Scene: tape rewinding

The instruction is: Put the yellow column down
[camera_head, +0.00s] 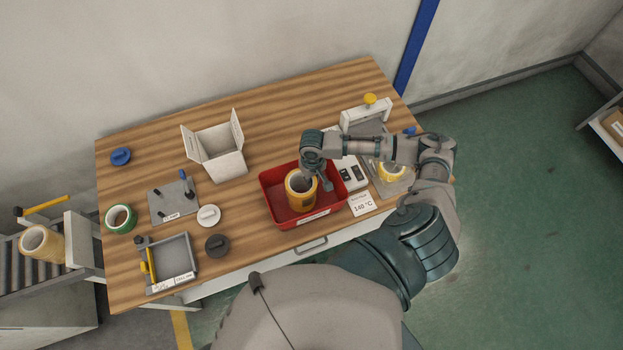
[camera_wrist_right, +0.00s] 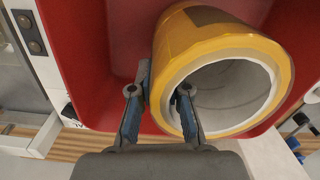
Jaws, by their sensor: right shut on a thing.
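The yellow column (camera_head: 301,201) is a hollow yellow roll with a pale inner core, inside the red tray (camera_head: 269,211). In the right wrist view the column (camera_wrist_right: 245,45) fills the right of the picture, its open end facing the camera. My right gripper (camera_head: 318,182) is at the column's rim. In the wrist view the gripper (camera_wrist_right: 158,92) has one finger inside the core and one outside, shut on the column's wall. I cannot tell whether the column's lower end touches the tray floor. My left gripper is not in view.
A scale-like device (camera_head: 351,173) and a 140 °C card (camera_head: 361,204) are right of the tray. Another yellow roll (camera_head: 391,173) is farther right. A white open box (camera_head: 218,153), a white disc (camera_head: 208,215) and a dark disc (camera_head: 217,245) are left of the tray.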

